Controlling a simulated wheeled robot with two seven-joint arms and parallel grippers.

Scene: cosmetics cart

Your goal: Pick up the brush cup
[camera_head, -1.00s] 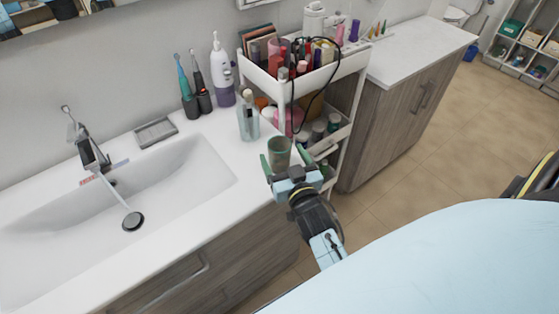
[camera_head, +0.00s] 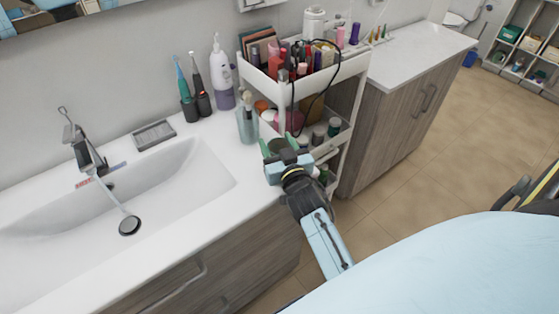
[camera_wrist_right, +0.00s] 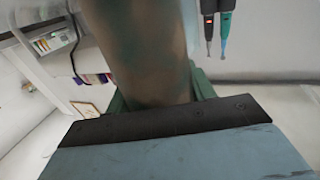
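In the right wrist view the cup (camera_wrist_right: 148,50) fills the upper middle, brownish green and very close, between the fingers (camera_wrist_right: 158,95). The fingers look spread around it; firm contact cannot be made out. My left gripper is not in view.
A white cart (camera_head: 340,75) loaded with cosmetics is close on the right. The sink (camera_head: 150,185) lies left; toothbrushes (camera_head: 188,95) and a pump bottle (camera_head: 223,85) stand behind.

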